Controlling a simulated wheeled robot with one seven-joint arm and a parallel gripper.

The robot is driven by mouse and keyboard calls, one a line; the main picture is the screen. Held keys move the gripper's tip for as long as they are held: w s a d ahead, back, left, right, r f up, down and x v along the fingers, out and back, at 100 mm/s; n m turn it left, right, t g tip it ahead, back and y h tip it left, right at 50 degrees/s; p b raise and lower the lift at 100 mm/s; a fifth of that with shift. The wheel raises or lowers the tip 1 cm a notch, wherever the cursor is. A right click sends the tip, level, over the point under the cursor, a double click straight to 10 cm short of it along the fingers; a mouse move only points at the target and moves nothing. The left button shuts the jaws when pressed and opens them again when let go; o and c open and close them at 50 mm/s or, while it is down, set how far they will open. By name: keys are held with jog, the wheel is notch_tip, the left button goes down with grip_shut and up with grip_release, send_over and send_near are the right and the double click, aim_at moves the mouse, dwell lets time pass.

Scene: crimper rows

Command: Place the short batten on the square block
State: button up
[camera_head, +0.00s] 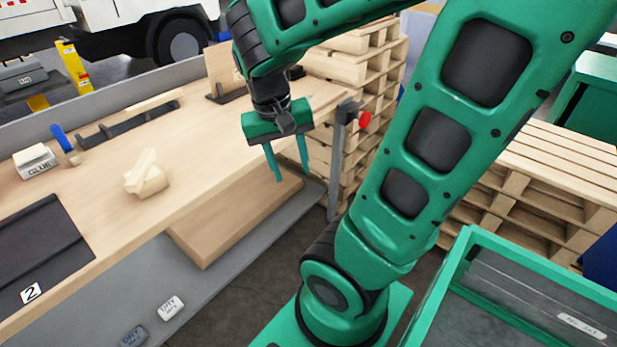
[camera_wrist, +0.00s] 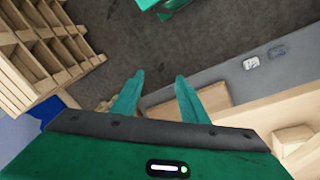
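A short pale batten (camera_head: 141,164) lies across the top of a square wooden block (camera_head: 155,184) on the workbench, left of centre in the head view. It looks slightly askew, and I cannot tell whether it lies flat. In the wrist view a pale wooden block (camera_wrist: 292,137) shows at the right edge, partly cut off. My gripper (camera_head: 292,176) is open and empty, its fingers pointing down. It hangs in front of the bench's near edge, to the right of the block and well apart from it. Its two fingers also show in the wrist view (camera_wrist: 160,78), with nothing between them.
The workbench (camera_head: 100,215) holds a glue box (camera_head: 36,161), a blue clamp with a dark bar (camera_head: 125,125) and a dark mat marked 2 (camera_head: 40,250). A clamp with a red knob (camera_head: 364,119) and pallet stacks (camera_head: 540,170) stand right. A green-rimmed bin (camera_head: 520,265) is front right.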

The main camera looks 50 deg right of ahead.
jog(key=s+n+y, duration=0.1)
jog(key=s+y, duration=0.1)
jog(key=s, duration=0.4)
jog(key=shift+s+a+r+t, duration=0.25)
jog(key=shift+s+a+t, duration=0.05)
jog(key=shift+s+a, duration=0.1)
dwell(0.8)
